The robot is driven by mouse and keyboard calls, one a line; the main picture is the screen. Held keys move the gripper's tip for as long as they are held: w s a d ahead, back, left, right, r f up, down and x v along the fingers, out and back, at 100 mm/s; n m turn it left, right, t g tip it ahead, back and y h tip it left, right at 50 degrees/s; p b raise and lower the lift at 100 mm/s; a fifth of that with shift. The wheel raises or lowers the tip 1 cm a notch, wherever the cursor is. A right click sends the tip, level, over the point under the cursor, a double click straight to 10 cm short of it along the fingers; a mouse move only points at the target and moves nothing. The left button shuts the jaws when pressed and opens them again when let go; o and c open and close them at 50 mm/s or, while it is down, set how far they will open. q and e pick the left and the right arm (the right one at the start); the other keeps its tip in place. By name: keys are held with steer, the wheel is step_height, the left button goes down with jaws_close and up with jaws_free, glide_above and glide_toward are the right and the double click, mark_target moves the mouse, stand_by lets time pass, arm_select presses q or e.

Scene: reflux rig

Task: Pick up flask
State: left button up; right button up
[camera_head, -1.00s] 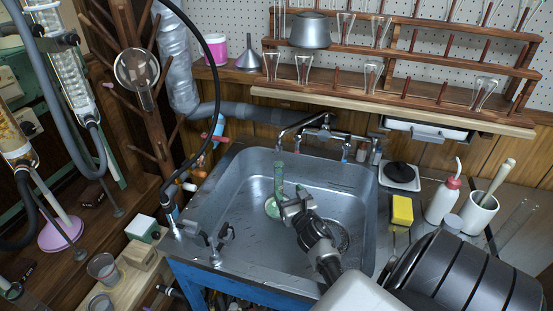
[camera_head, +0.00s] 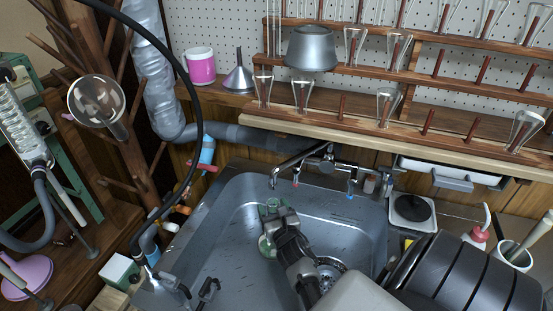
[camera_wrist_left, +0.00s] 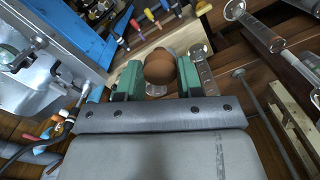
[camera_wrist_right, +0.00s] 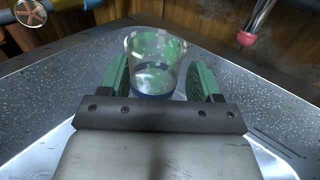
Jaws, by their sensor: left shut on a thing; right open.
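In the right wrist view, a clear round glass mouth with green blotches (camera_wrist_right: 155,62) is between the green fingers of my right gripper (camera_wrist_right: 157,82). Those fingers are open, one on each side of it; whether they touch it I cannot tell. In the left wrist view, my left gripper (camera_wrist_left: 158,80) is shut on a rounded brown thing (camera_wrist_left: 160,68), with some clear glass beside it. The left gripper is not visible in the head view.
The steel sink (camera_head: 228,215) surrounds the flask, with a faucet (camera_head: 320,160) behind it. A wooden rack (camera_head: 440,88) with glassware is above. A black hose (camera_head: 192,100) hangs at left. A round glass flask (camera_head: 96,100) hangs on a wooden peg stand.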

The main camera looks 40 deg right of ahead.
arm_select(q)
steer(key=shift+w, duration=0.1)
arm_select(e)
steer(key=shift+w+a+r, duration=0.1)
steer(key=shift+w, duration=0.05)
arm_select(q)
steer(key=shift+s+a, duration=0.25)
steer(key=shift+a, duration=0.2)
arm_select(e)
steer(key=shift+a+r, duration=0.3)
steer(key=shift+a, duration=0.05)
steer(key=shift+s, duration=0.2)
steer(key=shift+c, duration=0.6)
arm_select(q)
steer(key=shift+d, duration=0.15)
arm_select(e)
steer(key=shift+d+f, duration=0.1)
steer(key=c, duration=0.5)
jaws_close()
arm_select(q)
steer(key=shift+r, duration=0.15)
arm_select(e)
steer(key=shift+w+r, duration=0.1)
steer(key=shift+r, duration=0.1)
